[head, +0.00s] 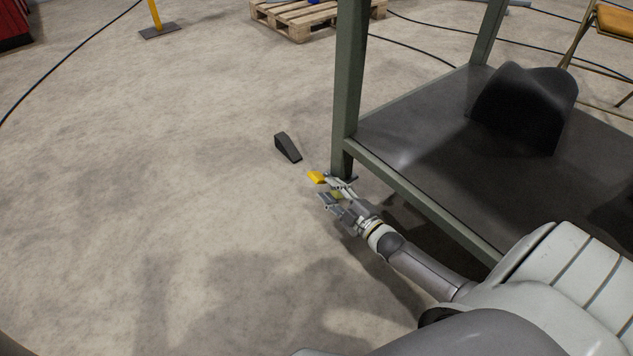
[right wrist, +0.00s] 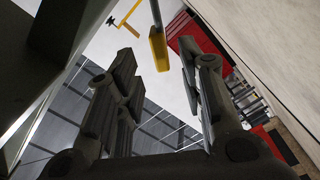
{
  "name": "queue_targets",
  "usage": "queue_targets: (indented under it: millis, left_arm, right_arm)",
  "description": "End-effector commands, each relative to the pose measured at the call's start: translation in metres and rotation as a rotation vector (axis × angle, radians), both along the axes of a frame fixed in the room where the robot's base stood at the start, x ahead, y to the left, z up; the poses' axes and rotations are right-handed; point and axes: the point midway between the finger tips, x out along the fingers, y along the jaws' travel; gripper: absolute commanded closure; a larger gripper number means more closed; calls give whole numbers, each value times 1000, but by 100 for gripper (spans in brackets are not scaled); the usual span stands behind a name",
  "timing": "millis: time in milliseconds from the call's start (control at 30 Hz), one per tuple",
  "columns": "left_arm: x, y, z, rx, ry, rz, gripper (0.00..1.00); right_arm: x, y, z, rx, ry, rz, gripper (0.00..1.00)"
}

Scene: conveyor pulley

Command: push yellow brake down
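The yellow brake (head: 316,178) is a small yellow pedal at the foot of the green table leg, low near the floor. In the right wrist view the yellow brake (right wrist: 158,50) shows on a thin dark bar, beyond and between the fingertips. My right gripper (head: 335,191) is beside the leg's lower end, just behind the pedal. Its fingers are spread with nothing visible between them. Whether it touches the brake I cannot tell. The caster under the leg is mostly hidden by the gripper. My left gripper is not in view.
The green frame leg (head: 347,90) and grey shelf (head: 420,130), with a dark curved part (head: 525,108) on it, stand close to my right arm. A black wedge (head: 287,147) lies on the floor nearby. A pallet (head: 305,18) is farther back.

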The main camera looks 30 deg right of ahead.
Motion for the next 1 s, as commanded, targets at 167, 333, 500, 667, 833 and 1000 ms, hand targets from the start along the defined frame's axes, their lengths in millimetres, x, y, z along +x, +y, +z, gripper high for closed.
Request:
queue_targets:
  millis: [167,333,500,667,833,1000]
  left_arm:
    - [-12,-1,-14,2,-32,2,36]
    - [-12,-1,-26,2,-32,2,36]
    - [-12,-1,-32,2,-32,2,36]
    - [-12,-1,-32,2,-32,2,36]
    - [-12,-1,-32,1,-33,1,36]
    - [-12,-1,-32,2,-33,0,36]
  right_arm:
    - [33,3,-5,1,-4,1,64]
    - [56,5,-3,0,-2,2,64]
    - [67,5,-2,1,0,0,64]
    - [70,6,-1,2,0,0,64]
    - [70,6,0,2,0,1,64]
    - [70,6,0,2,0,1,84]
